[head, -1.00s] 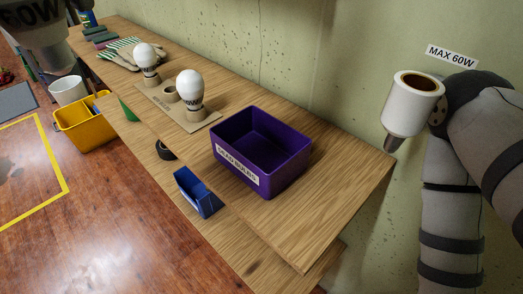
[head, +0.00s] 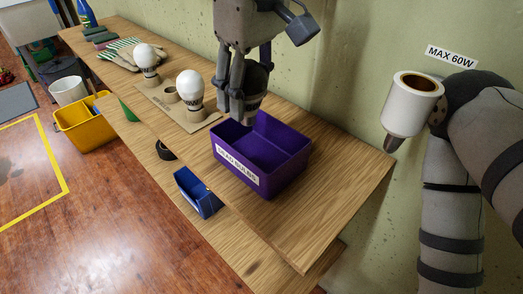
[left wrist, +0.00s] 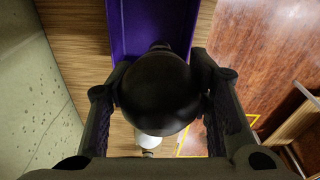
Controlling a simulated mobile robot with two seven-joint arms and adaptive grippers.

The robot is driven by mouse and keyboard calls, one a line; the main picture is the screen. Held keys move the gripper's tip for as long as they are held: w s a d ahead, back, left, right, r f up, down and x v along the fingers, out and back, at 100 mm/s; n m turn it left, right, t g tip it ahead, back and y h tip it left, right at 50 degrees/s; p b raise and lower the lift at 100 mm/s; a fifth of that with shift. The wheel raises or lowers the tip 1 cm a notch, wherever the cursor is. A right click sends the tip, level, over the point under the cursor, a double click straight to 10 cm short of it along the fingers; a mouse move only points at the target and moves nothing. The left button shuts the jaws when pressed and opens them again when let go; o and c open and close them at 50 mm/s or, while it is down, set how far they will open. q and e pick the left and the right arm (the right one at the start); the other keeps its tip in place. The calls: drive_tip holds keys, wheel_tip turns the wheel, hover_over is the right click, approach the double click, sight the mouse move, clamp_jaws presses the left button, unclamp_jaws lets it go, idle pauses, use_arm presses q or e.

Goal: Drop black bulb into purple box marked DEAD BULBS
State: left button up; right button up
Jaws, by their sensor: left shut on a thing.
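The purple box (head: 287,172) stands on the wooden shelf, with a white DEAD BULBS label (head: 238,166) on its front. It is open at the top and looks empty where its inside shows. My left gripper (head: 244,108) hangs over its back left part, pointing down, shut on the black bulb (head: 258,78). Its fingers partly hide the bulb in the head view. In the left wrist view the round black bulb (left wrist: 158,92) sits between the fingers, with the purple box (left wrist: 120,35) beyond it. My right arm shows at the right, but its gripper is out of view.
Two white bulbs (head: 190,86) (head: 145,56) stand in a cardboard holder (head: 203,121) left of the box. A blue bin (head: 199,196) is below the shelf edge. A white lamp socket (head: 410,108) is at the right, near a MAX 60W sign (head: 452,57).

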use_arm(q)
drive_tip(key=shift+f, duration=1.45)
drive_tip(key=o, duration=1.2)
drive_tip(key=r, duration=0.8)
drive_tip(key=s+d+r, duration=0.1)
drive_tip(key=r, duration=0.3)
